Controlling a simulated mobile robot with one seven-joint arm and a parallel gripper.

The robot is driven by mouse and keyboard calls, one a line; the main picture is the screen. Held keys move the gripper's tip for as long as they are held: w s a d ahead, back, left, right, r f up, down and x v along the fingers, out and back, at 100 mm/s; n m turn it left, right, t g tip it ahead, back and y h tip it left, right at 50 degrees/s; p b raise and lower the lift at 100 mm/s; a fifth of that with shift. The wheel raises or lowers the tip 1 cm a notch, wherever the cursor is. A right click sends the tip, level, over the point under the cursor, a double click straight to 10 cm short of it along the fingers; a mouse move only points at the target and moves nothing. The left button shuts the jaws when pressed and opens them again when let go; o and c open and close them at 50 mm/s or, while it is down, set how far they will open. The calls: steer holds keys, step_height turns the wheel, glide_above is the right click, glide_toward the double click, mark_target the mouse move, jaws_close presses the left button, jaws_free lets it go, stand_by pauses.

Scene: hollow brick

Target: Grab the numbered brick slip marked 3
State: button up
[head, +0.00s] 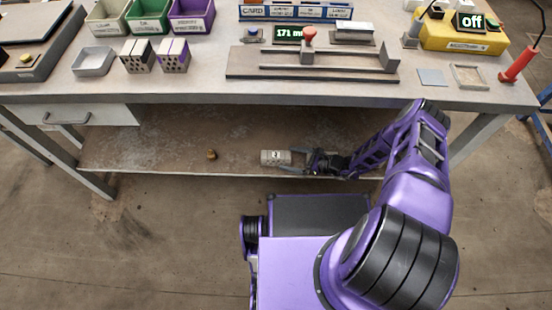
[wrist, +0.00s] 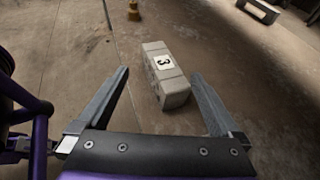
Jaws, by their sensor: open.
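The brick slip (head: 268,157) is a small grey block with a white label, lying on the lower shelf under the workbench. In the wrist view the slip (wrist: 174,86) shows a black 3 on its label and lies slightly tilted. My gripper (head: 291,161) is low at the shelf, just right of the slip. In the wrist view my open gripper (wrist: 158,73) has one finger on each side of the slip's near part. Gaps show on both sides, and neither finger appears to touch it. I cannot tell the exact height between the fingers and the slip.
A small brown object (head: 211,154) sits on the lower shelf (head: 165,140), left of the slip. The workbench top (head: 205,86) overhangs the shelf and carries bins, perforated bricks (head: 137,57) and a slide fixture (head: 315,75). The shelf around the slip is mostly bare.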

mark_target(277, 156)
steer(key=shift+w+b+x, duration=0.15)
steer(key=shift+b+x, duration=0.1)
steer(key=shift+x, duration=1.15)
steer(key=shift+w+b+x, duration=0.15)
steer(key=shift+b+x, duration=0.05)
steer(key=shift+x, duration=1.15)
steer(key=shift+d, duration=0.15)
steer(key=shift+c, duration=0.2)
jaws_close()
